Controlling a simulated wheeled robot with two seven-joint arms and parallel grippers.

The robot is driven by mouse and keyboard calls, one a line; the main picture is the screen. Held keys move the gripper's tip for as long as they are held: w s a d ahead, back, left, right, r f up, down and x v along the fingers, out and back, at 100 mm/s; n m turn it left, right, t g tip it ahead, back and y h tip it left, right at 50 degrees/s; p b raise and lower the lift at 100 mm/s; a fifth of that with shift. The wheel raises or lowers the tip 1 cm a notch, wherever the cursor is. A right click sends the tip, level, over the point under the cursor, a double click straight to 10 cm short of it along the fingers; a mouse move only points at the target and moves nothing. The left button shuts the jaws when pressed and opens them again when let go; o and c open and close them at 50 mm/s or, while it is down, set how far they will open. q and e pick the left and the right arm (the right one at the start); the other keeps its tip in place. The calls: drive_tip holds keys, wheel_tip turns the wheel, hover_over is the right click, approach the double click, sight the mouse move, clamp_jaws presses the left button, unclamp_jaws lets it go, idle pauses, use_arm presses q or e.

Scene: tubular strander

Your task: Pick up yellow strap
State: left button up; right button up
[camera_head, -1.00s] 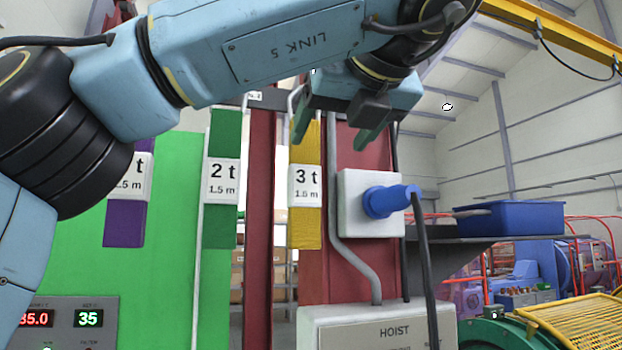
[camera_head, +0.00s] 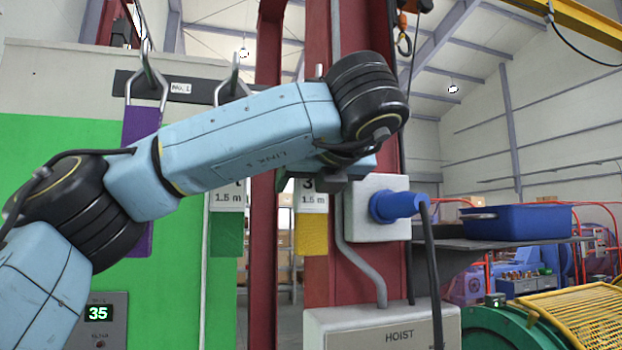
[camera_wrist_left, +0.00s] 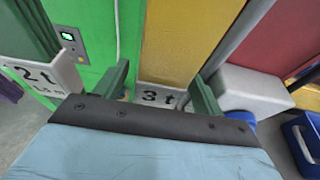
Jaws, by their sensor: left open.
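The yellow strap (camera_head: 311,236) hangs flat in front of a dark red post, with a white 3 t label on it. Its upper part is hidden behind my left arm in the head view. My left gripper (camera_head: 308,187) is in front of the strap at the label's height, partly hidden by its own wrist. In the left wrist view the yellow strap (camera_wrist_left: 185,42) runs up the middle, and the 3 t label shows between the open green fingers of the left gripper (camera_wrist_left: 160,88). Nothing is held. Whether the fingers touch the strap I cannot tell. My right gripper is not in view.
A green strap (camera_head: 227,235) and a purple strap (camera_head: 139,128) hang to the left from a dark rack (camera_head: 200,86). A white socket box with a blue plug (camera_head: 396,206) sits close on the right. A blue bin (camera_head: 517,222) stands on a shelf farther right.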

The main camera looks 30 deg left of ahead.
use_arm(q)
drive_tip(key=shift+s, duration=0.15)
drive_tip(key=shift+c, duration=0.7)
drive_tip(key=c, duration=1)
drive_tip(key=shift+c, duration=0.8)
drive_tip(key=shift+r, duration=0.2)
